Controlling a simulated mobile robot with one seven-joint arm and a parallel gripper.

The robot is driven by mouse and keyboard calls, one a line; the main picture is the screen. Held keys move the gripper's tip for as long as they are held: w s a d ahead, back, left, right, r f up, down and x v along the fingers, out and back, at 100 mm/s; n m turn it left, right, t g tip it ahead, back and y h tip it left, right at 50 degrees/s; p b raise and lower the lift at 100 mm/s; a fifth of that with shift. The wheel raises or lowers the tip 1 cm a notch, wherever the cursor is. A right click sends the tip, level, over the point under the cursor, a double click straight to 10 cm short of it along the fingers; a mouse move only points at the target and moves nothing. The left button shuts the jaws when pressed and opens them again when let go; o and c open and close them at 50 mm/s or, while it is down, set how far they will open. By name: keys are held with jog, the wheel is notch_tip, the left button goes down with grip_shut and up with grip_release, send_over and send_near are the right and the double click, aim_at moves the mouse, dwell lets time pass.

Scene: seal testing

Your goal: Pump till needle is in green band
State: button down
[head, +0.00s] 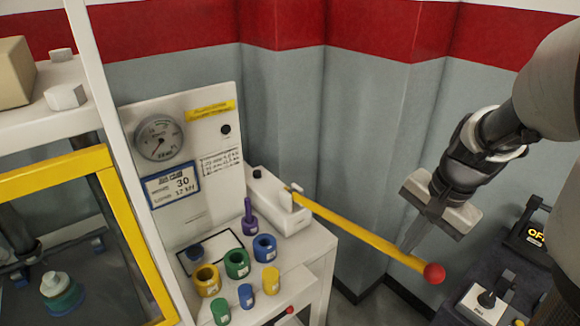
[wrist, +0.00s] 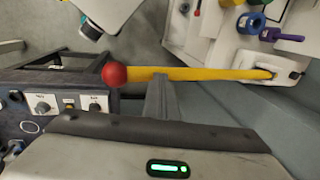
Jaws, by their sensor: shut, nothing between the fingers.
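A yellow pump lever (head: 350,228) with a red ball end (head: 433,274) reaches out from a white pump block (head: 280,205) on the bench. It slopes down to the right. The round gauge (head: 159,138) is on the upright panel; its needle seems to point to the lower left, and I cannot make out a green band. My gripper (head: 408,248) is shut and empty, its fingertips at the lever near the ball. In the wrist view the fingertips (wrist: 160,78) overlap the lever (wrist: 200,74); I cannot tell whether they touch it.
Several coloured rings and plugs, including a green ring (head: 237,264), stand on the white bench left of the lever. A dark control box (head: 485,300) is at the lower right. A yellow-framed cabinet (head: 130,225) is at the left. Grey walls are behind the lever.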

jog(key=s+d+f+b+x, duration=0.1)
jog(key=s+d+b+x, duration=0.1)
jog(key=b+x, duration=1)
jog(key=p+v, duration=0.4)
jog(key=w+a+p+v, duration=0.1)
jog(key=p+v, duration=0.3)
jog(key=p, duration=0.1)
jog(key=w+a+p+v, duration=0.1)
jog(key=p+v, duration=0.3)
jog(key=shift+r, duration=0.7)
jog(key=shift+f, duration=0.2)
jog(key=s+d+b+x, duration=0.1)
jog(key=s+b+x, duration=0.1)
jog(key=b+x, duration=0.9)
notch_tip(320, 180, down, 3)
jog(key=shift+s+d+r, duration=0.1)
jog(key=shift+s+d, duration=0.1)
jog(key=shift+d, duration=0.1)
